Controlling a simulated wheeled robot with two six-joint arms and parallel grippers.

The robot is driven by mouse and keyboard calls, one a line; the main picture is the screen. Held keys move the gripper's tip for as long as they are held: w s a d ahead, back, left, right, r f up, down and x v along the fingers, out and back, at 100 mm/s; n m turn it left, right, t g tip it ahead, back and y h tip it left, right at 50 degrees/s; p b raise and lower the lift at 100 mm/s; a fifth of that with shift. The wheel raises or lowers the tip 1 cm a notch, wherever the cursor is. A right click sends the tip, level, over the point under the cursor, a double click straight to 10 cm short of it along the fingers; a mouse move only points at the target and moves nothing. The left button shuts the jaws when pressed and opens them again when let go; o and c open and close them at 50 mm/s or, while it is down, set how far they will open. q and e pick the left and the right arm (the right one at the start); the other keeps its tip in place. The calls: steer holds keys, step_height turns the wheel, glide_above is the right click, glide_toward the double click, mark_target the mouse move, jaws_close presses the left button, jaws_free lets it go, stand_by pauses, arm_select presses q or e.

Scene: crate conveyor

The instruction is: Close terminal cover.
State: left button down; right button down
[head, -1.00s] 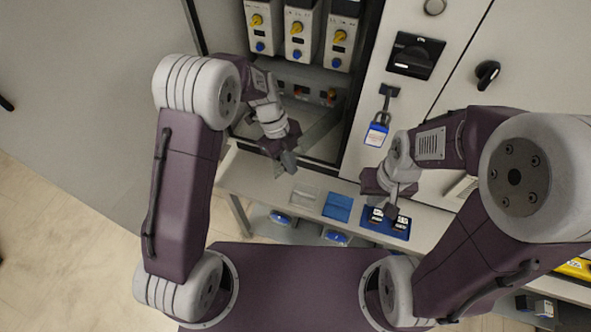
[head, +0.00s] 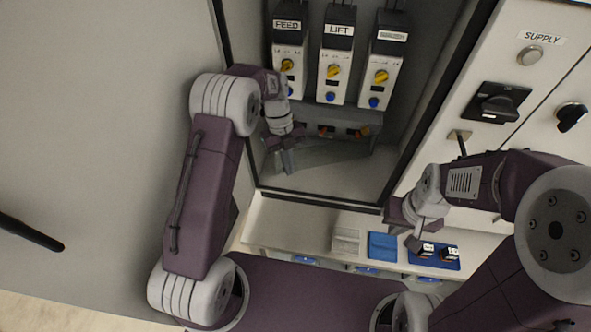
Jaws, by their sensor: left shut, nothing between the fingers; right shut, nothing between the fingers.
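The terminal cover (head: 335,153) looks like a clear, tilted panel low inside the open cabinet, below the terminal row (head: 345,131). It seems swung down and outward from the terminals, though its edges are hard to make out. My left gripper (head: 287,167) is shut and empty at the cover's left end; I cannot tell whether it touches the cover. My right gripper (head: 413,240) is shut and empty, outside the cabinet to the right, above the shelf.
Units labelled FEED (head: 288,60), LIFT (head: 337,60) and a third (head: 386,65) hang above the terminals. The black door handle (head: 30,232) is at left.

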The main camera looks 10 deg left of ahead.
arm_select(q)
steer(key=shift+w+a+m, duration=0.45)
steer(key=shift+w+m, duration=0.05)
steer(key=shift+w, duration=0.1)
steer(key=shift+r, duration=0.1)
steer(key=shift+r, duration=0.3)
step_height(320, 180, up, 3)
steer(key=shift+r, duration=0.1)
steer(key=s+d+r+b, duration=0.1)
steer(key=s+d+r, duration=0.2)
steer(key=d+r, duration=0.4)
steer(key=d, duration=0.4)
steer(key=shift+s, duration=0.15)
